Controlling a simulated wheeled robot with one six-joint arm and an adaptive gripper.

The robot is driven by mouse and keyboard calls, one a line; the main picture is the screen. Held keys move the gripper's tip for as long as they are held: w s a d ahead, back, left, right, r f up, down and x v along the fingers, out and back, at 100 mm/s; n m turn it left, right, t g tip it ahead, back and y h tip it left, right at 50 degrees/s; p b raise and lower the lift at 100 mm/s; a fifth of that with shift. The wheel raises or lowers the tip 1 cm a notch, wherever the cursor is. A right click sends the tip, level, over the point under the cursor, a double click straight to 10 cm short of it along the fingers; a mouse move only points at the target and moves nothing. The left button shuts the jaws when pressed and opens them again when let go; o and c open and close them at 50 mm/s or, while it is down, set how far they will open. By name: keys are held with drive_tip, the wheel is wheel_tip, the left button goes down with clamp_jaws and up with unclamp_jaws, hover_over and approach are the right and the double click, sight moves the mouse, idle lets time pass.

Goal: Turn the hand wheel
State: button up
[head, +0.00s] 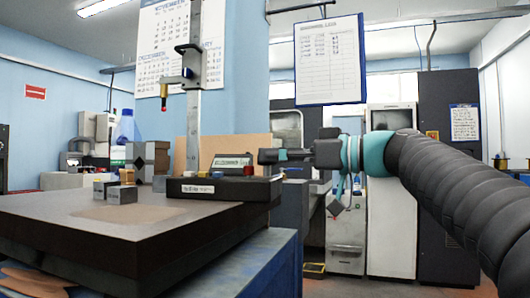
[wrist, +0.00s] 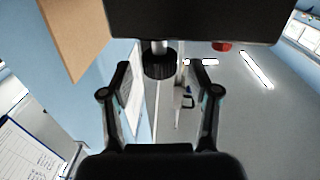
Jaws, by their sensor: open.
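The hand wheel (wrist: 160,65) is a small black knurled knob on a short silver shaft in the wrist view. It comes out of a dark housing (wrist: 190,18). My gripper (wrist: 160,70) is open, with one finger on each side of the wheel and a visible gap on both sides. The wheel lies near the level of the fingertips; I cannot tell the exact depth. In the head view my gripper (head: 266,156) reaches in from the right, beside the black-based instrument (head: 225,189). I cannot make out the wheel there.
The instrument sits at the right edge of a dark surface plate (head: 60,225). A tall metal stand (head: 194,110) with a probe rises behind it. Small metal blocks (head: 122,194) lie to the left. A red button (head: 248,171) is close to my gripper.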

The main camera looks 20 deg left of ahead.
drive_tip(key=shift+w+a, duration=0.15)
drive_tip(key=shift+a, duration=1.05)
clamp_jaws()
drive_tip(key=shift+f+m+t+b, duration=0.1)
drive_tip(key=shift+m+t+b, duration=0.25)
drive_tip(key=shift+t, duration=0.15)
drive_tip(key=shift+f+m+t+b, duration=0.1)
drive_tip(key=shift+m+t+b, duration=0.35)
drive_tip(key=shift+t+b, duration=0.3)
drive_tip(key=m+t+h+b, duration=0.1)
drive_tip(key=m+t+b, duration=0.1)
drive_tip(key=t, duration=0.1)
drive_tip(key=shift+t+h, duration=0.25)
drive_tip(key=shift+h, duration=0.15)
drive_tip(key=shift+r+m+t+h+p, duration=0.15)
drive_tip(key=shift+m+t+h+p, duration=0.4)
drive_tip(key=shift+m+t, duration=0.3)
drive_tip(key=shift+r+m+t+h+p, duration=0.15)
drive_tip(key=shift+m+t+h+p, duration=0.15)
drive_tip(key=shift+m+t+h, duration=0.5)
drive_tip(key=shift+t+p, duration=0.35)
drive_tip(key=shift+p, duration=0.05)
